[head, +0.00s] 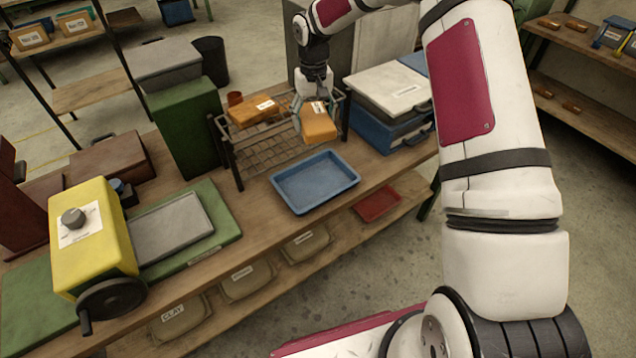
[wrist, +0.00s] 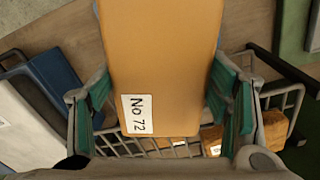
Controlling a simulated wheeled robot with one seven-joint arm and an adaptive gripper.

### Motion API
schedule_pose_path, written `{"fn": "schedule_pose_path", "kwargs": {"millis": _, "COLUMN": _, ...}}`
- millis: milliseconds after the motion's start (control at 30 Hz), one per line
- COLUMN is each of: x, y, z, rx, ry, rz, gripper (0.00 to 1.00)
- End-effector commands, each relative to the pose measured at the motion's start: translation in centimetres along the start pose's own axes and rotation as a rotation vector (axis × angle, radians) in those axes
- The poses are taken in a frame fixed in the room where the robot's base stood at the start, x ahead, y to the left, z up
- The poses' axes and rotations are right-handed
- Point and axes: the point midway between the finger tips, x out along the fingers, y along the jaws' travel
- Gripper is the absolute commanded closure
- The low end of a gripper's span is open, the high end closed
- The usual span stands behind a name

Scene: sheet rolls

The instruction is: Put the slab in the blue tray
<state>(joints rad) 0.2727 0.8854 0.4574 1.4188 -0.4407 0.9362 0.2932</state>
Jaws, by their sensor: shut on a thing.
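An orange slab (head: 318,126) with a white label is held in my gripper (head: 309,103), above the front part of the wire rack. In the wrist view the slab (wrist: 162,60) shows its label "No 72", and the green finger pads of my gripper (wrist: 165,95) are shut on its two sides. The blue tray (head: 314,182) stands on the bench in front of the rack, to the slab's front. The tray is empty and apart from the slab.
A wire rack (head: 238,160) holds another orange slab (head: 253,110) on the left. A green box (head: 186,125) stands left of the rack, and a blue case (head: 389,130) with a pale lid stands right. A yellow machine (head: 92,235) with a handwheel is at the left front.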

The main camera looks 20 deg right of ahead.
Motion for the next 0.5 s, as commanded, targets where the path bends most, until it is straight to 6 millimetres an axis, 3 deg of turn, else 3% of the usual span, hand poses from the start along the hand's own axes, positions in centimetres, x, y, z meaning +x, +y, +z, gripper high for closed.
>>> {"fn": "schedule_pose_path", "kwargs": {"millis": 367, "x": 4.0, "y": -0.4, "z": -1.7, "rx": -0.014, "ry": 0.001, "rz": 0.001, "gripper": 0.79}}
{"fn": "schedule_pose_path", "kwargs": {"millis": 500, "x": 6.5, "y": -0.5, "z": -2.1, "rx": -0.017, "ry": 0.001, "rz": 0.001, "gripper": 0.79}}
